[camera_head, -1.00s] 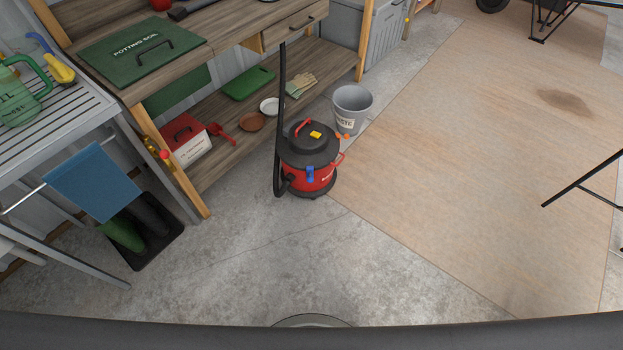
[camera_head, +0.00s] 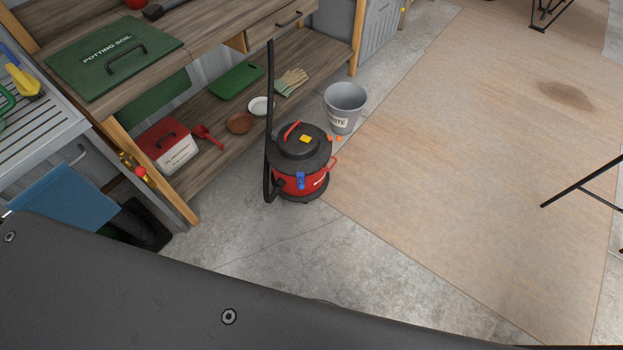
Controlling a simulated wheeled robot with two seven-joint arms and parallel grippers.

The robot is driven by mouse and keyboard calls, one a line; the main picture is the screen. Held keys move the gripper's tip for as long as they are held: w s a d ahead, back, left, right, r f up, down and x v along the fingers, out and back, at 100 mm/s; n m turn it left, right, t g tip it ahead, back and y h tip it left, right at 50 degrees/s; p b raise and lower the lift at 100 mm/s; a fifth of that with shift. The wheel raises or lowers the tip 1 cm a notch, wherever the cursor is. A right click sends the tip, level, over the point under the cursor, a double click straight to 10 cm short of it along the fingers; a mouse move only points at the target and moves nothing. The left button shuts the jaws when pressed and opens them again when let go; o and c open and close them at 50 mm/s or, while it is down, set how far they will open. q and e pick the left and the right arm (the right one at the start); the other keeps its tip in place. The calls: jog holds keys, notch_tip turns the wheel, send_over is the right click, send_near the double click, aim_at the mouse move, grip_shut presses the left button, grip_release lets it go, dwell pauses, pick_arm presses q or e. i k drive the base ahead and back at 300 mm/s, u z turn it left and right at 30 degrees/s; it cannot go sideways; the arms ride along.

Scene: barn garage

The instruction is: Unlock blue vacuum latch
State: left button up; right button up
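A red and black canister vacuum (camera_head: 300,184) stands upright on the concrete floor near the middle of the head view. A blue latch (camera_head: 300,181) sits on its front side, just below the black lid (camera_head: 301,150). The lid carries a red handle and a yellow part. A black hose or wand (camera_head: 269,110) rises on the vacuum's left side. At this distance I cannot tell the latch's exact position. Neither of my grippers is in view.
A wooden bench (camera_head: 210,43) with a lower shelf stands behind and left of the vacuum. A grey waste bucket (camera_head: 344,106) stands behind it to the right. A blue towel (camera_head: 62,203) hangs at left. The floor in front and the tan mat (camera_head: 470,170) are mostly clear.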

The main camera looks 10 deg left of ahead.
aim_at(300, 177)
jog(key=u, duration=0.25)
jog(key=i, duration=0.4)
jog(key=u, duration=0.65)
jog(key=k, duration=0.7)
jog(key=u, duration=0.6)
jog(key=k, duration=0.65)
jog(key=z, duration=0.25)
jog(key=i, duration=0.5)
jog(key=z, duration=1)
jog(key=i, duration=0.75)
jog(key=u, duration=0.65)
jog(key=i, duration=0.6)
jog(key=u, duration=0.6)
